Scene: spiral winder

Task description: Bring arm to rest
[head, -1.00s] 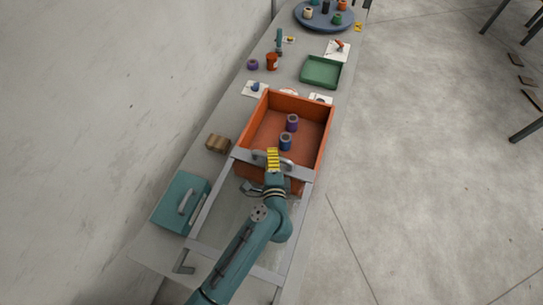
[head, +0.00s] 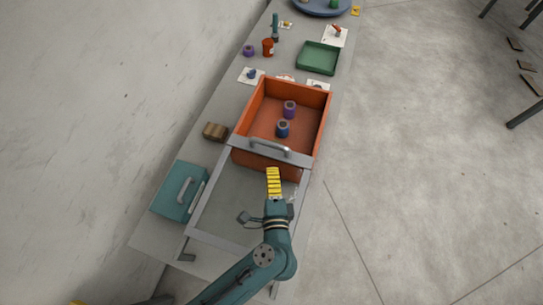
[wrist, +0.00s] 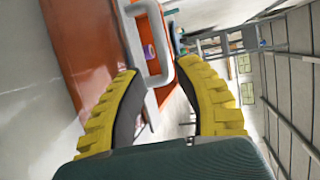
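My gripper (head: 273,171) hangs over the near end of the bench, just on the near side of the orange drawer's grey front. In the wrist view my gripper (wrist: 160,68) shows two yellow ridged fingers standing apart with nothing held between them. The drawer's grey handle (head: 283,150) lies ahead of the fingertips and appears apart from them; it also shows in the wrist view (wrist: 160,75). My arm reaches in from the bottom of the head view, bent at a joint.
The orange drawer (head: 319,125) holds a purple spool (head: 290,109) and a blue spool (head: 283,129). A teal box (head: 168,202) and a wooden block (head: 215,131) stand on the left. A green tray (head: 318,59) lies farther back. Open floor (head: 420,180) lies right of the bench.

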